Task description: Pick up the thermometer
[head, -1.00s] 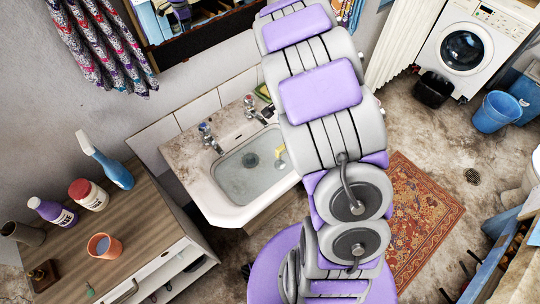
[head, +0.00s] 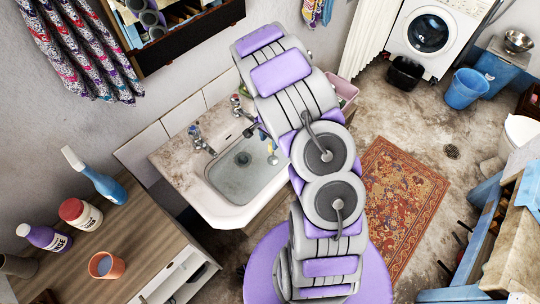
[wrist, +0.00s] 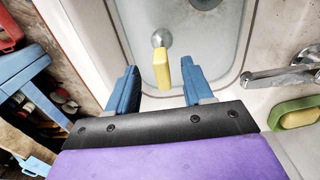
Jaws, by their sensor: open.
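A slim yellow piece with a round grey disc at its far end, which looks like the thermometer (wrist: 162,68), shows in the wrist view over the basin of the sink. Whether it rests on the basin floor or stands up from it is hard to tell. It is small in the head view (head: 270,147), at the basin's right side. My gripper (wrist: 159,88) has its two blue fingers spread wide, with the yellow piece between them in the picture and no finger touching it. In the head view my arm hides most of the gripper.
The white sink (head: 222,205) has chrome taps (head: 198,138), one of which (wrist: 285,76) is close at the right in the wrist view. A green dish with a sponge (wrist: 296,114) sits beside it. A wooden cabinet (head: 130,240) with bottles stands at the left.

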